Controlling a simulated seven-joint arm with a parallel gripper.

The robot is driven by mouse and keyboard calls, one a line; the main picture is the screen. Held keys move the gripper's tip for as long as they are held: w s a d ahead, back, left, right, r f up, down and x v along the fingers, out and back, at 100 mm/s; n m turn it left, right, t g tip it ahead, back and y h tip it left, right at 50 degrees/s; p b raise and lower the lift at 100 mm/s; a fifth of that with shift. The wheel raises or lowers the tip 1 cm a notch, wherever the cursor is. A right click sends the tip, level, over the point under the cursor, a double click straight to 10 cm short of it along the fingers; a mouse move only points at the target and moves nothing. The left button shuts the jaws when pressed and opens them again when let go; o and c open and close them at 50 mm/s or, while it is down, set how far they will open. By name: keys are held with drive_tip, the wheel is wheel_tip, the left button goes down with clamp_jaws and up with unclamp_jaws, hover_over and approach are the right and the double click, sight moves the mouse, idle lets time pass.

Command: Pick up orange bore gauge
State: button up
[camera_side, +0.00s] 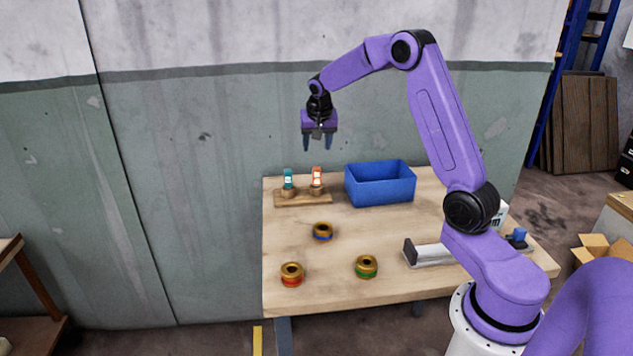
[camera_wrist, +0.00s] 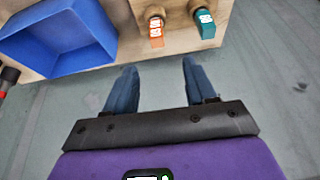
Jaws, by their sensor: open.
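The orange bore gauge (camera_side: 316,177) stands upright in a small wooden stand (camera_side: 290,200) at the back left of the table. A teal gauge (camera_side: 288,179) stands just left of it in the same stand. In the wrist view the orange bore gauge (camera_wrist: 156,29) is at the top middle, with the teal gauge (camera_wrist: 206,24) to its right. My gripper (camera_side: 317,147) is open and empty in the air above the stand, apart from both gauges. In the wrist view its two fingers (camera_wrist: 155,78) point toward the gauges, with a clear gap between them.
A blue bin (camera_side: 380,187) stands right of the stand, close to the orange gauge. Rings with blue (camera_side: 322,231), red (camera_side: 291,274) and green (camera_side: 366,266) bands lie on the table. A grey fixture (camera_side: 430,254) is at the right. The front middle of the table is partly clear.

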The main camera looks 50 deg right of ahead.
sight(316, 169)
drive_tip(key=x, duration=0.9)
drive_tip(key=shift+f, duration=0.15)
drive_tip(key=shift+d+x, duration=0.15)
drive_tip(key=shift+x, duration=1.25)
drive_tip(key=shift+d+x, duration=0.15)
drive_tip(key=shift+x, duration=1.2)
drive_tip(key=shift+s, duration=0.1)
clamp_jaws()
